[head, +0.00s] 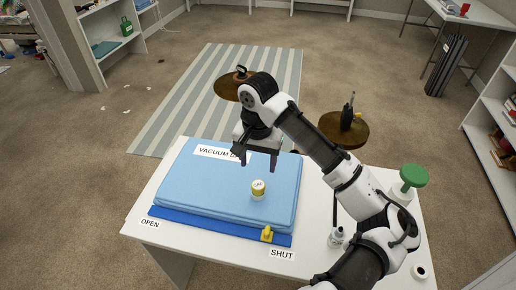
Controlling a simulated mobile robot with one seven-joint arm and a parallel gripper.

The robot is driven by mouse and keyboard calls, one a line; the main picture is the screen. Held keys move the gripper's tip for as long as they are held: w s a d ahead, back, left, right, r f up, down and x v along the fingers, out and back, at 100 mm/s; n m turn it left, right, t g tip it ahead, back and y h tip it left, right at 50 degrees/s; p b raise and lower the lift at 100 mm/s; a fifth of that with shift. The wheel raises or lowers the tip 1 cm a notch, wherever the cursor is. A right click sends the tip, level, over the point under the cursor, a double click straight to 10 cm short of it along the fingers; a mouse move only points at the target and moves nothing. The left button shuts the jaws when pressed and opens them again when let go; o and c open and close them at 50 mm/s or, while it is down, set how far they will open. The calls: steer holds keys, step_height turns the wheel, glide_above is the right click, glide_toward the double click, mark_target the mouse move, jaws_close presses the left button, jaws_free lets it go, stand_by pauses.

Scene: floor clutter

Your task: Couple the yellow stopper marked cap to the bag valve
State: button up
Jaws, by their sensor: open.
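The light-blue vacuum bag (205,185) lies flat on a white table. A small yellow and white cylinder (258,190) stands upright on the bag, right of its middle. Its pale top bears a dark mark too small to read. It looks like the yellow stopper at the bag valve; I cannot tell whether they are coupled or where one ends. My gripper (256,164) points down over the bag, its two fingers apart with nothing between them. It appears just behind and above the cylinder, not touching it.
A yellow slider (267,234) sits on the dark-blue strip (200,223) by the SHUT label (282,254); the OPEN label (150,224) is at left. A green knob (413,176), a small bottle-like item (336,237) and a white ring (420,271) stand at right, near my arm.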

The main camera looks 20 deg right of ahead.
steer(key=shift+r, duration=2.2)
steer(key=shift+a, duration=0.1)
